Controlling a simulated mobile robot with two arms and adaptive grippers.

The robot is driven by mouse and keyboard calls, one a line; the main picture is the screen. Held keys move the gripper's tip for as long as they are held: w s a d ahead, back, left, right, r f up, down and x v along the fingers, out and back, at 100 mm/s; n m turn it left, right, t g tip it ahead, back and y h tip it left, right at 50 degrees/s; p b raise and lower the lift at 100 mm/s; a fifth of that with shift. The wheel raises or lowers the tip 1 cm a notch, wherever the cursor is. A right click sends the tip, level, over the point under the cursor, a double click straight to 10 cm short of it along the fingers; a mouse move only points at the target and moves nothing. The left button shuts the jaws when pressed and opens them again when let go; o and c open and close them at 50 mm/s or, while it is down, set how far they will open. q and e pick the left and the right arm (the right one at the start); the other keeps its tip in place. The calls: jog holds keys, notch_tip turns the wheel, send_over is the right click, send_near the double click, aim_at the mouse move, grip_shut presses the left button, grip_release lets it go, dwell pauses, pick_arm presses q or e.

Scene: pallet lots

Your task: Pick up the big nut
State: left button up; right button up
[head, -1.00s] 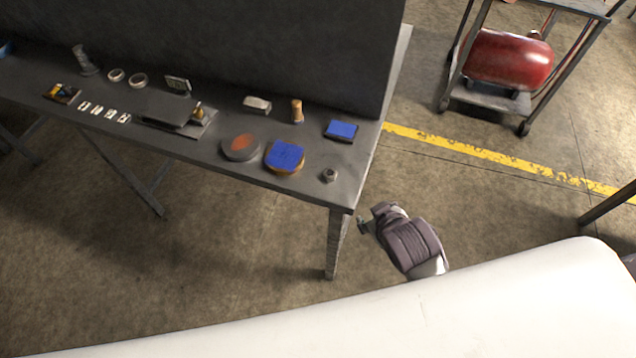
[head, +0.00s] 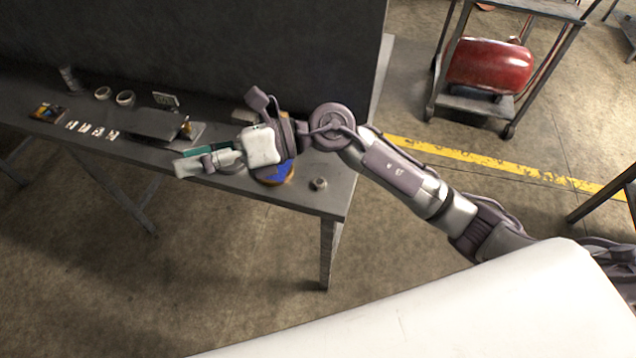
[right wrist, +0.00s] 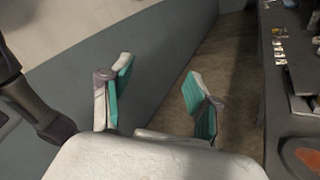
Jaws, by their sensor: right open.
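The big nut (head: 318,184) is a small grey metal piece near the right front corner of the dark workbench (head: 300,205) in the head view. My right gripper (head: 190,160) is open and empty, over the bench to the left of the nut and pointing left. In the right wrist view its two teal-padded fingers (right wrist: 155,95) stand apart with nothing between them; the nut does not show there. My right arm stretches in from the right, just behind the nut. My left gripper is not in view.
A blue-topped round piece (head: 275,175) sits partly hidden under my right wrist. Rings (head: 124,98), small white pieces (head: 92,129) and a metal plate (head: 155,124) lie left on the bench. A dark panel (head: 200,50) stands behind. A cart with a red tank (head: 490,65) is right.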

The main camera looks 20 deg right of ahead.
notch_tip(320, 180, down, 5)
jog(key=d+n+g+h, duration=0.2)
jog(key=n+h, duration=0.1)
jog(key=h, duration=0.1)
jog(key=n+t+h, duration=0.1)
jog(key=n+h, duration=0.2)
jog(key=h, duration=1.1)
send_over(320, 181)
notch_tip(320, 181, down, 6)
jog(key=f, duration=0.2)
jog(key=f+p, duration=0.1)
jog(key=f, duration=0.4)
jog(key=shift+s+f, duration=0.35)
jog(key=shift+w+f+p, duration=0.1)
jog(key=shift+f+p, duration=0.45)
jog(key=f, duration=0.3)
jog(key=f+p, duration=0.1)
jog(key=shift+w+a+f, duration=0.1)
jog(key=shift+w+f, duration=0.1)
jog(key=shift+w, duration=0.05)
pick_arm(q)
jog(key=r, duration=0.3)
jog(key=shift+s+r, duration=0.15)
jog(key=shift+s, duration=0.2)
pick_arm(e)
jog(key=shift+c, duration=0.2)
